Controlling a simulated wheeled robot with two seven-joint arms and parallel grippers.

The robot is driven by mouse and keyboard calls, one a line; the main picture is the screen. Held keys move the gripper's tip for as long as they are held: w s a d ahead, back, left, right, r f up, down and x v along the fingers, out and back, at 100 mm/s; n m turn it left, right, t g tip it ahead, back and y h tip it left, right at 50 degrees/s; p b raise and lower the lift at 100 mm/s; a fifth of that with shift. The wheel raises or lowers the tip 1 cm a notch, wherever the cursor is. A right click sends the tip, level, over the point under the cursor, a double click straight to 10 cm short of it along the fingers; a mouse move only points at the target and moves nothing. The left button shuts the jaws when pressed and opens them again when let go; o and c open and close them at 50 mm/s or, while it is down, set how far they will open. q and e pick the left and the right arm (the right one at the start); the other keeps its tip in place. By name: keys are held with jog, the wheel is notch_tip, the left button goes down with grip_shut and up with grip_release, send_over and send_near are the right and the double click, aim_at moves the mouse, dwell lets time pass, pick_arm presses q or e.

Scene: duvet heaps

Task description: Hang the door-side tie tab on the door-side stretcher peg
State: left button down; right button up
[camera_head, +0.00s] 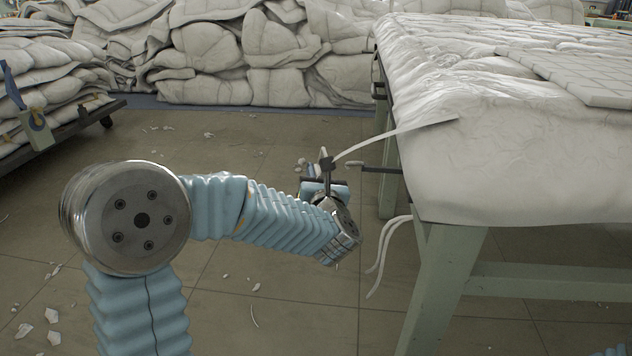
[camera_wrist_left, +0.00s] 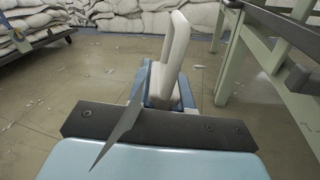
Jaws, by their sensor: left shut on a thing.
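My left gripper (camera_head: 325,170) is beside the table's left side, shut on a white tie tab (camera_head: 385,140). The tab runs as a pale strip from the quilt's edge down to the fingers. In the left wrist view the strip (camera_wrist_left: 123,128) crosses in front of the dark bar, beside a pale upright finger pad (camera_wrist_left: 173,55). A dark peg (camera_head: 378,169) juts left from the table frame, just right of the gripper. The tab is in the gripper, and I see no loop around the peg. How the fingers close on it is too small to tell. My right gripper is out of view.
A white quilt (camera_head: 500,170) covers the green-framed table (camera_head: 440,280). Loose pale strips (camera_head: 385,250) hang at its near corner. Folded duvets on a dark cart (camera_head: 75,130) stand left, duvet heaps (camera_head: 220,60) at the back. The floor between is open, with scattered scraps.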

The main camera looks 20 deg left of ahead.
pick_arm(q)
jog(key=w+d+f+p, duration=0.1)
jog(key=w+d+f, duration=0.1)
jog(key=d, duration=0.7)
jog(key=shift+w, duration=0.3)
dwell(0.7)
jog(key=shift+d+r, duration=0.1)
dwell(0.5)
jog(key=c, duration=1)
grip_release()
jog(key=shift+o, duration=0.2)
